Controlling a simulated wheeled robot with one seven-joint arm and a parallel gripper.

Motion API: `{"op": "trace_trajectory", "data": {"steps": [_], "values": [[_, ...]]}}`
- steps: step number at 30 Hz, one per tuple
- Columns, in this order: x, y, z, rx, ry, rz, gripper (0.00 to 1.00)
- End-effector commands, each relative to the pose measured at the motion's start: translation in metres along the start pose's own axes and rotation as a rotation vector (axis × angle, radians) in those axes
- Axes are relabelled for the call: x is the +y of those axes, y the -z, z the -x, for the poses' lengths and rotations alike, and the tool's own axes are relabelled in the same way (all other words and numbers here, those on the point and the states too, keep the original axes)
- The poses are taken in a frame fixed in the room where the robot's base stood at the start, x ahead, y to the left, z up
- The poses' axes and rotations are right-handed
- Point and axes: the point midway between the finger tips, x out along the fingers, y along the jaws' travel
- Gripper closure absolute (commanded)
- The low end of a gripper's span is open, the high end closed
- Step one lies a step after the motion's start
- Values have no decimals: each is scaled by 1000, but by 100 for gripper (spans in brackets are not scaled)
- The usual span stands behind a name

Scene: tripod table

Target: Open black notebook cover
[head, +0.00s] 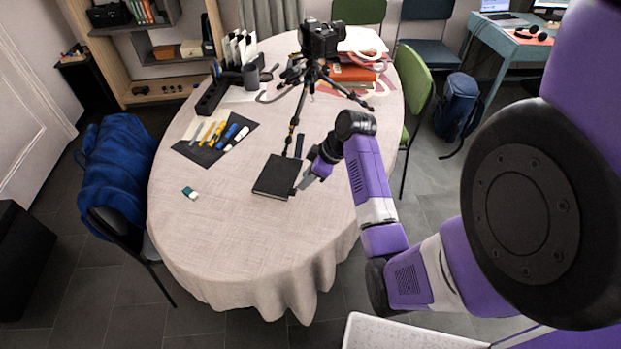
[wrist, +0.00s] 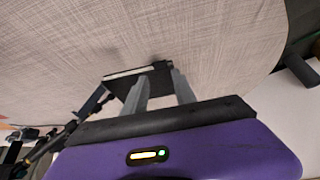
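The black notebook (head: 274,176) lies flat on the table with its cover closed. In the wrist view the dark notebook (wrist: 120,84) is seen from a low angle, with a pale strip along its far edge. My gripper (head: 303,182) is at the notebook's right edge, low over the table. In the wrist view the two fingers of my gripper (wrist: 159,78) are spread apart, with part of the notebook behind and between them. Nothing is visibly held. I cannot tell whether a finger touches the cover.
The tablecloth-covered table (head: 210,245) is clear in front of the notebook. A camera on a tripod (head: 320,40) stands behind it, one leg close to the notebook. A dark mat (head: 195,152) with pens lies left, with an eraser (head: 190,193) nearby. Books (head: 352,75) are stacked behind.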

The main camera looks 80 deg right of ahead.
Motion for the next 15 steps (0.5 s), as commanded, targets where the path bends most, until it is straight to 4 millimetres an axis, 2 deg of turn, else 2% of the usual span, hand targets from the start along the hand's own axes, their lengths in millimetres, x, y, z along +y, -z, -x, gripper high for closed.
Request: {"op": "trace_trajectory", "data": {"steps": [1,15], "values": [[0,-2,-9,0,0,1,67],[0,-1,-48,-1,1,0,67]]}}
